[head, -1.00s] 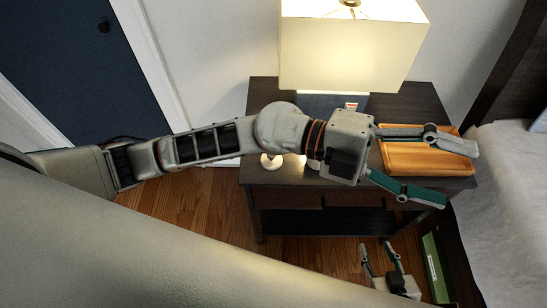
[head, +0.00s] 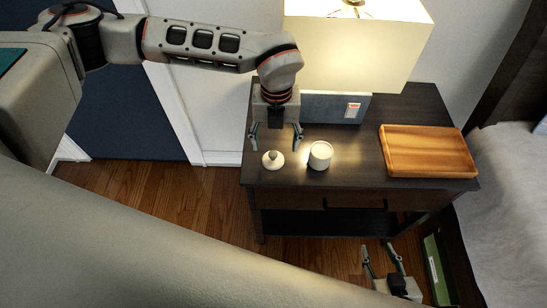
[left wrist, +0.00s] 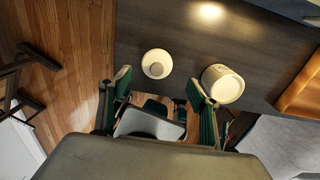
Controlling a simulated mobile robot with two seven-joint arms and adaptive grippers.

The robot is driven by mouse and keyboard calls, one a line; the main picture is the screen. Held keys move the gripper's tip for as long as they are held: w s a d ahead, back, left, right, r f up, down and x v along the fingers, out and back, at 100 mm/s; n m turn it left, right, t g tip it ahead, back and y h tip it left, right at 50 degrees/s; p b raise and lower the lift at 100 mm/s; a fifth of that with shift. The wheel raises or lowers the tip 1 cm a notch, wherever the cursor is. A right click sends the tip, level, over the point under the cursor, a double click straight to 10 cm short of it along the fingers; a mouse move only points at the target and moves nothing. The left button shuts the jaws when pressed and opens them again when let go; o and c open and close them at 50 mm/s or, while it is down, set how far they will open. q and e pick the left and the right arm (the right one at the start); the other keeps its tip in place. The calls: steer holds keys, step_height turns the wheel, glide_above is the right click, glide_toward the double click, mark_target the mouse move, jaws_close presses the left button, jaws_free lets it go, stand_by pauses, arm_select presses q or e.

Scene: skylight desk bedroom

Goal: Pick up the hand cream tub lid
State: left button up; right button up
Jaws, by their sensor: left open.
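The hand cream tub lid (head: 273,160), a small round cream-white disc with a knob, lies on the dark nightstand near its front left. It also shows in the left wrist view (left wrist: 157,64), just beyond the fingertips. The open-topped white tub (head: 320,156) stands upright to the lid's right, apart from it, and shows in the left wrist view (left wrist: 223,84). My left gripper (head: 275,141) is open and empty, pointing down just behind the lid in the head view, its fingers spread to either side. My right gripper (head: 378,249) is open and empty, low in front of the nightstand.
A wooden tray (head: 428,152) lies on the nightstand's right side. A lamp (head: 350,45) with a blue-grey base (head: 325,106) stands at the back, close to my left gripper. A bed (head: 505,190) is at the right. Bare nightstand top (head: 352,138) lies between tub and tray.

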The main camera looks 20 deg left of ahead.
mark_target(273, 153)
arm_select(q)
steer(key=f, duration=0.6)
steer(key=shift+a, duration=0.35)
steer(key=shift+s, duration=0.1)
steer(key=c, duration=0.9)
